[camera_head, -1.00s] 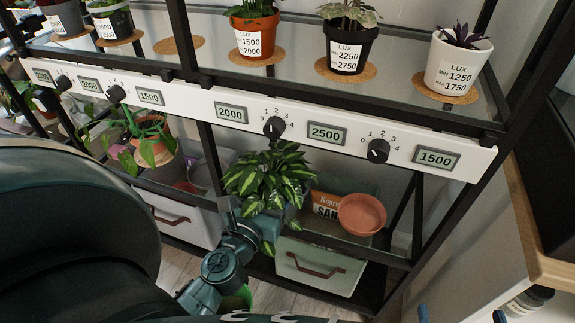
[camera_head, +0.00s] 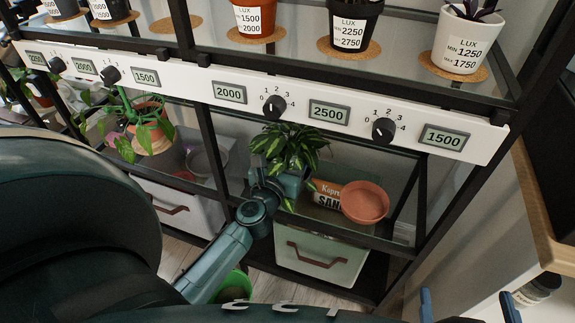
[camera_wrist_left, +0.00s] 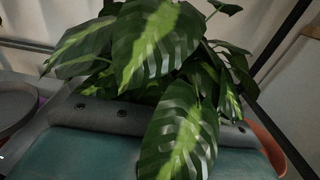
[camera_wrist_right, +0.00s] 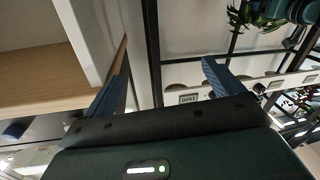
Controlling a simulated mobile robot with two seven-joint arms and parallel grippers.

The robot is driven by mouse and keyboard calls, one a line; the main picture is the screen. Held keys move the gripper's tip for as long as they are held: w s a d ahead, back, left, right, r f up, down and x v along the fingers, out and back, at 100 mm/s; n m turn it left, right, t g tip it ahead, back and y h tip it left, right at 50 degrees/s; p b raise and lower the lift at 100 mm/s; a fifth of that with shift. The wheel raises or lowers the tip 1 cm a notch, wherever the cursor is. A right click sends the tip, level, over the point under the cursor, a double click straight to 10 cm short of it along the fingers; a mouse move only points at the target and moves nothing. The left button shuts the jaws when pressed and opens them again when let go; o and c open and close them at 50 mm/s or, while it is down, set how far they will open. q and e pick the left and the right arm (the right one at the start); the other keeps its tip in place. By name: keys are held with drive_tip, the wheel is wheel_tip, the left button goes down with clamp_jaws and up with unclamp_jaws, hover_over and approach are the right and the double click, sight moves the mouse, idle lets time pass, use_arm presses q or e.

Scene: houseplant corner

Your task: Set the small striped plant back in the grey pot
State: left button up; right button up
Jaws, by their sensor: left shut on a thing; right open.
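The small striped plant (camera_head: 289,143) has dark green leaves with pale stripes. It is at my left gripper (camera_head: 285,182), in front of the lower shelf's opening. In the left wrist view the plant's leaves (camera_wrist_left: 165,55) hide my left fingertips and whatever they grip. A round grey vessel (camera_head: 203,163), possibly the grey pot, stands on the lower shelf left of the plant. Its grey rim (camera_wrist_left: 12,103) also shows at the left wrist view's edge. My right gripper (camera_head: 467,308) is open and empty at the bottom right, and its blue fingers are spread in the right wrist view (camera_wrist_right: 164,85).
A terracotta bowl (camera_head: 365,203) and a sand bag (camera_head: 328,195) lie right of the plant. A potted plant (camera_head: 150,130) stands at left. The white control rail (camera_head: 190,88) with knobs runs above. Black shelf posts flank the opening. A wooden-edged counter (camera_head: 538,225) is at right.

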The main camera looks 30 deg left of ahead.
use_arm(q)
drive_tip(key=shift+f+b, duration=0.3)
drive_tip(key=shift+f, duration=0.6)
drive_tip(key=o, duration=1.2)
drive_tip(key=shift+f, duration=0.1)
drive_tip(key=shift+c, duration=0.2)
use_arm(e)
drive_tip(key=shift+s+a+n+t+y, duration=0.15)
drive_tip(key=shift+a+n+t+y, duration=0.25)
drive_tip(key=shift+n+y, duration=0.1)
